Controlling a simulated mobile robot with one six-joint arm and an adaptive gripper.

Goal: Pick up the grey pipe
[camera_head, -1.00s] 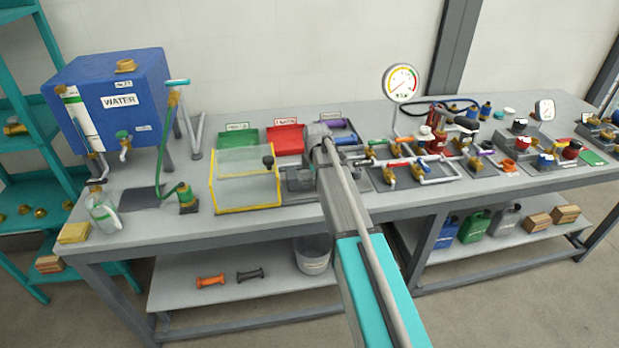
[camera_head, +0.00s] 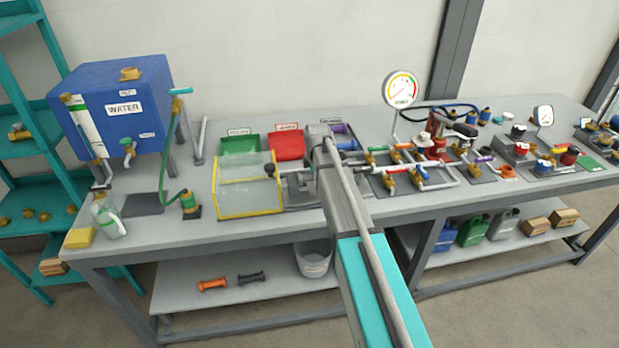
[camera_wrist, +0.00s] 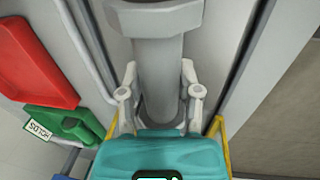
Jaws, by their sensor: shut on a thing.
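The grey pipe (camera_wrist: 160,75) fills the middle of the wrist view, with a wide faceted flange (camera_wrist: 155,18) at its top end in that picture. My gripper (camera_wrist: 160,88) has its two light fingers on either side of the pipe, shut on its shaft. The pipe's lower end is hidden behind my teal palm. In the head view my arm covers much of the spot beside the yellow-edged clear guard (camera_head: 248,214), and the pipe cannot be told apart from the grey parts there.
A red tray (camera_head: 287,147) and a green tray (camera_head: 240,144) lie behind the guard. Blue and purple spools (camera_head: 341,128) lie close to my arm's right. A valve manifold (camera_head: 410,172) stands further right. The blue water tank (camera_head: 120,115) is at the left.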

